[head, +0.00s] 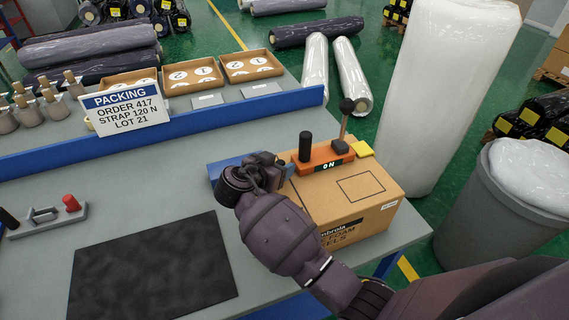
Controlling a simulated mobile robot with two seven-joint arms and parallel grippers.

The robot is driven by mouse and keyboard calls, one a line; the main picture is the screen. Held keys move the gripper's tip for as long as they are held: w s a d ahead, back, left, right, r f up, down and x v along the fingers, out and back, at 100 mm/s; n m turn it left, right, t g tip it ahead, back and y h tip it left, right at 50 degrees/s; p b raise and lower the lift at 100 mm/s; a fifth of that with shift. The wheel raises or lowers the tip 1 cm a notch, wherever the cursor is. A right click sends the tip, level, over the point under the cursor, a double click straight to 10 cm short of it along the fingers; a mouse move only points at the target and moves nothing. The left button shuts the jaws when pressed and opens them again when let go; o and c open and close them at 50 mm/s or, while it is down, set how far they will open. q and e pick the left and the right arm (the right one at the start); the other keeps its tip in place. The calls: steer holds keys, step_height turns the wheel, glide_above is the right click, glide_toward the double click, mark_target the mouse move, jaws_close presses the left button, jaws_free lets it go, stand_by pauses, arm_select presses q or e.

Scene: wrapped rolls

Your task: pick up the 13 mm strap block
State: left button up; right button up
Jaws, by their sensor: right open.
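No marking reading 13 mm is legible, so I cannot tell which item is the strap block. An orange tool (318,160) with a small "0 N" display, a black knob and a lever stands on the cardboard box (372,208). My right gripper (251,174) is at the box's left rear corner, left of the orange tool, beside a blue block-like piece (218,167) that it partly covers. The gripper is open; its fingertips are largely hidden by its own body. Several grey pieces with wooden handles (28,114) stand at the far left of the bench. My left gripper is out of view.
A blue rail (190,128) crosses the bench, with a packing sign (124,108) and cardboard trays (252,66) behind it. A black mat (152,268) lies at the front. A tall wrapped roll (440,95) and a grey bin (505,215) stand at the right.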

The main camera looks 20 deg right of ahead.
steer(key=shift+w+d+f, duration=0.1)
stand_by(0.3)
steer(key=c, duration=1)
